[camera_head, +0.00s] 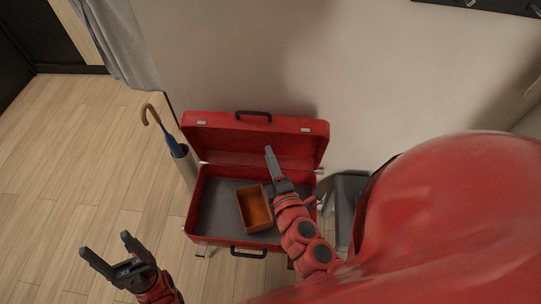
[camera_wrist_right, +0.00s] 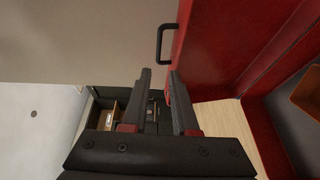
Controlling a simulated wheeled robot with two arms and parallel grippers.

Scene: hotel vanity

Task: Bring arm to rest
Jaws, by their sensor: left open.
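My left gripper (camera_head: 106,246) is open and empty over the wooden floor, at the lower left of the head view. My right gripper (camera_head: 270,158) is above the open red suitcase (camera_head: 222,132), in front of its raised lid, and is seen nearly edge-on there. In the right wrist view its two fingers (camera_wrist_right: 159,74) stand apart with nothing between them. An orange-brown box (camera_head: 254,208) lies inside the suitcase on the grey lining, and its edge also shows in the right wrist view (camera_wrist_right: 311,92). My right forearm hides part of the suitcase's right side.
An umbrella stand (camera_head: 186,165) with a blue umbrella (camera_head: 172,142) is left of the suitcase. The wall (camera_head: 270,60) is behind the lid. A dark grey object (camera_head: 346,205) is at the right, partly hidden by my body. The floor (camera_head: 75,170) at the left is clear.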

